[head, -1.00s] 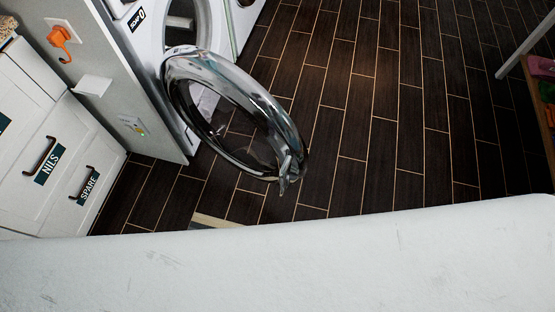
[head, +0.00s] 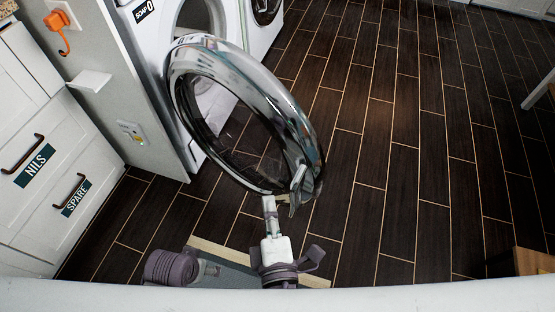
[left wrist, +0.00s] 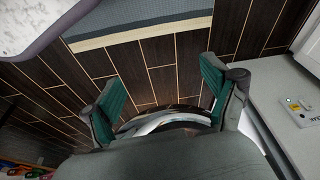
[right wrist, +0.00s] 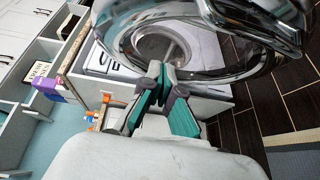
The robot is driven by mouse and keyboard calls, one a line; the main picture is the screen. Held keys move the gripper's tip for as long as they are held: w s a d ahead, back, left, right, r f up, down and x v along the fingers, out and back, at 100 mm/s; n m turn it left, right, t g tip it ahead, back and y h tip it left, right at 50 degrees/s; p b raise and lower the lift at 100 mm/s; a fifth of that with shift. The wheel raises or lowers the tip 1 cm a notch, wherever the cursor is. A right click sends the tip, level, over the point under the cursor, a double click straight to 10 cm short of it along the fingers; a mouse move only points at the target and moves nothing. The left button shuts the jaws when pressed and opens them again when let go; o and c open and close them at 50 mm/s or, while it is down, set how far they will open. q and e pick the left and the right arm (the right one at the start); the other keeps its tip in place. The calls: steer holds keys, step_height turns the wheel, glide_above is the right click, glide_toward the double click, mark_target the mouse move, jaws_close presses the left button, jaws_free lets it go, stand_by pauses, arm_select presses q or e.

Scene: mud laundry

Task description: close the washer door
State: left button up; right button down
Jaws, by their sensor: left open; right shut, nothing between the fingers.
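The washer door (head: 300,140), a thick chrome ring around dark glass, stands wide open from the white washer (head: 262,34). My right gripper (head: 268,205) is shut and empty, at the lower edge of the door beside its latch; whether it touches the ring is unclear. In the right wrist view the shut fingers (right wrist: 158,76) lie in front of the door ring (right wrist: 200,72), with the washer's round opening behind. In the left wrist view my left gripper (left wrist: 160,75) is open, with floor between its fingers and the chrome ring (left wrist: 165,120) partly hidden below.
A grey panel (head: 140,100) with a white shelf (head: 90,81) stands left of the washer, beside white drawers (head: 60,170) labelled NILS and SPARE. A mat (head: 225,268) lies below the door. A wooden edge (head: 533,262) shows at lower right.

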step_height(320, 180, up, 3)
steer(key=w, duration=0.1)
steer(key=p, duration=0.2)
glide_toward(276, 135)
steer(key=w+a, duration=0.3)
steer(key=shift+w+d+f+t+p, duration=0.2)
steer(key=shift+w+d+p, duration=0.15)
steer(key=shift+w, duration=0.25)
steer(key=shift+w+d+f+t+p, duration=0.1)
steer(key=shift+w+d+t+p, duration=0.15)
steer(key=shift+w, duration=0.35)
arm_select(q)
step_height(276, 135, down, 10)
steer(key=s, duration=0.2)
steer(key=shift+s+r+g, duration=0.15)
steer(key=shift+s+g, duration=0.1)
steer(key=shift+g, duration=0.05)
arm_select(e)
steer(key=shift+w+d+f, duration=0.1)
steer(key=shift+w+d, duration=0.25)
steer(key=shift+w, duration=0.05)
arm_select(q)
steer(key=shift+a, duration=0.15)
